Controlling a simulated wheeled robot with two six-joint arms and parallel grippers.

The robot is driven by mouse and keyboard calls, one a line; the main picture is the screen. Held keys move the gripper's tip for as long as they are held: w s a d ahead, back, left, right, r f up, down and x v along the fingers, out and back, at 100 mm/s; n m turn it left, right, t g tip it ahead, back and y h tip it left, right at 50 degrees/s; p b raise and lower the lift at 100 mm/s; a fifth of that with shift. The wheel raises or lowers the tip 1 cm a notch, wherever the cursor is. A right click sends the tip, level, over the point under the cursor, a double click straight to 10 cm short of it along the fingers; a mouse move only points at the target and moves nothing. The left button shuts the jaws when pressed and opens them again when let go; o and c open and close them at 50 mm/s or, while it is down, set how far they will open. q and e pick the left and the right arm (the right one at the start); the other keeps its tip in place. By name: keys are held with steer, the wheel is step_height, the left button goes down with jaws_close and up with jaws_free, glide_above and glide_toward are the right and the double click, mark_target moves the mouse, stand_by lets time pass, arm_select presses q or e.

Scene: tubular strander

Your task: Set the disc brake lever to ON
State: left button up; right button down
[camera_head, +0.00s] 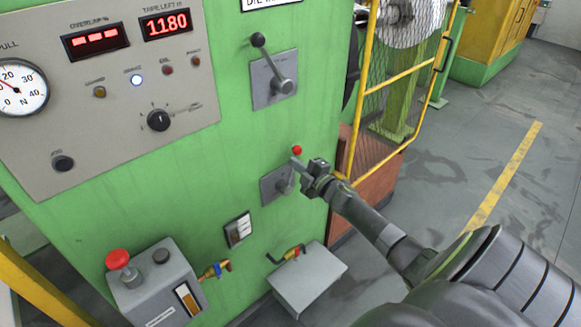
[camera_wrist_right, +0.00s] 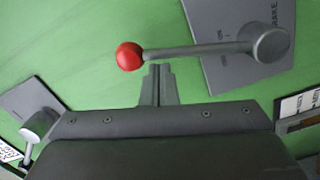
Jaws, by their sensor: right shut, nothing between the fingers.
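The disc brake lever has a red ball (camera_head: 297,150) on a grey rod, and its grey plate (camera_head: 270,188) is on the green panel. In the right wrist view, the red ball (camera_wrist_right: 130,56) is at the left end of the rod (camera_wrist_right: 195,50), and the round hub (camera_wrist_right: 268,44) is at the right on the plate with partly readable BRAKE and ON lettering. My right gripper (camera_head: 298,163) is shut and empty beside the lever. Its fingertips (camera_wrist_right: 159,69) are just below the rod near the ball; I cannot tell whether they touch it. My left gripper is out of view.
A black-knobbed lever (camera_head: 258,40) sits higher on the panel. A yellow mesh guard (camera_head: 400,85) is to the right. Open floor lies beyond.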

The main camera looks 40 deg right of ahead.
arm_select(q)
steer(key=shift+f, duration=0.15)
arm_select(e)
steer(key=shift+w+d+f, duration=0.1)
steer(key=shift+d+f, duration=0.1)
steer(key=shift+d, duration=0.7)
